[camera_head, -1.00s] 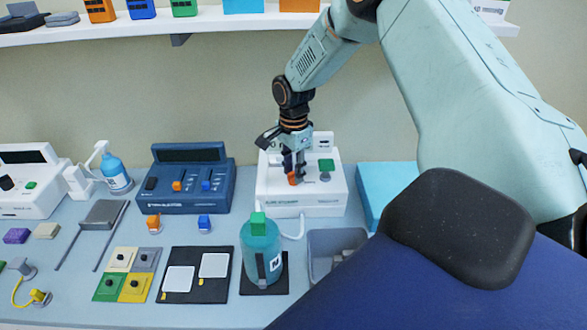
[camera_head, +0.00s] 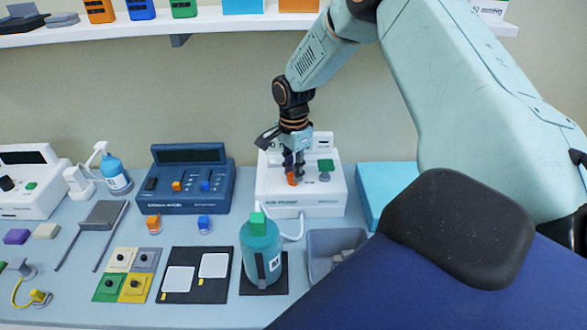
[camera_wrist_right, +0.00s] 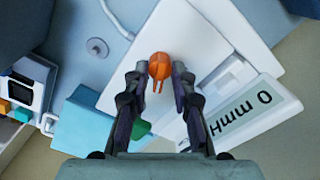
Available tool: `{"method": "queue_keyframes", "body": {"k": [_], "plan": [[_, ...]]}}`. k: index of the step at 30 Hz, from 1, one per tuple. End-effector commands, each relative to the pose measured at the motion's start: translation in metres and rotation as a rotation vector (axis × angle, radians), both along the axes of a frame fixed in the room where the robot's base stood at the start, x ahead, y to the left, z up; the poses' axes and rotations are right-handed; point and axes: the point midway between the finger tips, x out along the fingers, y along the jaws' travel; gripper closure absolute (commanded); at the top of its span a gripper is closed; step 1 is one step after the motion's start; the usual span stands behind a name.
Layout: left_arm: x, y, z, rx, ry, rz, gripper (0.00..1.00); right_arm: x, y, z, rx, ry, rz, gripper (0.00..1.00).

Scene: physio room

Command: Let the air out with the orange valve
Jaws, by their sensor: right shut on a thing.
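The orange valve (camera_head: 292,179) sits on the top of a white pump unit (camera_head: 310,208). My right gripper (camera_head: 293,168) points down over the unit and is shut on the valve. In the right wrist view the orange valve (camera_wrist_right: 160,67) shows between the fingertips of my gripper (camera_wrist_right: 158,78). The unit's display (camera_wrist_right: 240,113) reads "0 mmH", the rest of the text being cut off or hidden. A green button (camera_head: 326,165) is on the unit to the right of the valve. My left gripper is not in view.
A blue device (camera_head: 188,200) with orange and blue sliders stands to the left. A teal bottle (camera_head: 261,250) and a grey bin (camera_head: 318,270) stand in front of the unit. A light blue box (camera_head: 385,180) is close on its right.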

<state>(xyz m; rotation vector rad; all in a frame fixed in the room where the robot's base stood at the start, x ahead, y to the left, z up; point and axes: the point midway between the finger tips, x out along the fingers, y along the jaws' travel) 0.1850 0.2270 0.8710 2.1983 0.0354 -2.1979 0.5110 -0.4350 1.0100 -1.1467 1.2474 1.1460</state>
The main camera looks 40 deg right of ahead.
Motion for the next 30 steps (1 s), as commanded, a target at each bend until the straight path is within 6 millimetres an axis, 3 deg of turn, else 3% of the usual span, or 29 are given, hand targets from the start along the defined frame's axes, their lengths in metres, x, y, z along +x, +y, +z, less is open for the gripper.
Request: {"method": "queue_keyframes", "body": {"k": [26,27,30], "plan": [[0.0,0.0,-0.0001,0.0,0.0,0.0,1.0,-0.0013,0.0006,-0.0012,0.001,0.004,0.0,1.0],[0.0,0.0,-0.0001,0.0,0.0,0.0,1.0,-0.0013,0.0006,-0.0012,0.001,0.004,0.0,0.72],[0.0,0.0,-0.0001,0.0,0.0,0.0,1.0,-0.0011,0.0005,-0.001,0.001,0.003,0.0,0.68]]}}
